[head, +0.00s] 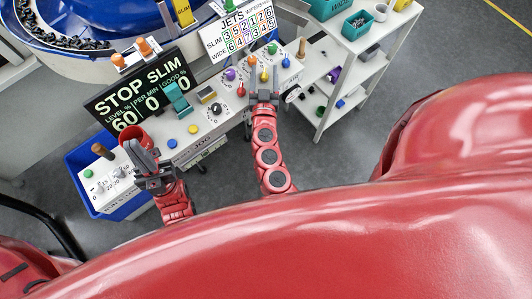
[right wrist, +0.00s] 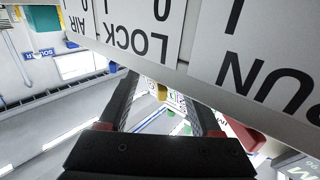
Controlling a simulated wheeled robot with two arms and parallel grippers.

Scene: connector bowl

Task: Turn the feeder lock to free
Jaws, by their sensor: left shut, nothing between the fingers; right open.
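In the right wrist view, a white panel with an upside-down LOCK label (right wrist: 138,40) and "0" and "1" marks fills the upper part. The lock's own handle cannot be picked out; my right gripper hides part of the panel in the head view. My right gripper (head: 263,88) is over the right part of the white console (head: 213,123), among coloured knobs. Its two fingers (right wrist: 162,92) stand apart and hold nothing. My left gripper (head: 147,160) is shut and empty over the console's left end.
A red knob (head: 241,91), purple knob (head: 230,74) and blue knob (head: 286,62) stand close to my right gripper. A black STOP SLIM display (head: 140,98) stands behind the console's left half. A white shelf (head: 350,52) with bins is at right. Grey floor lies between.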

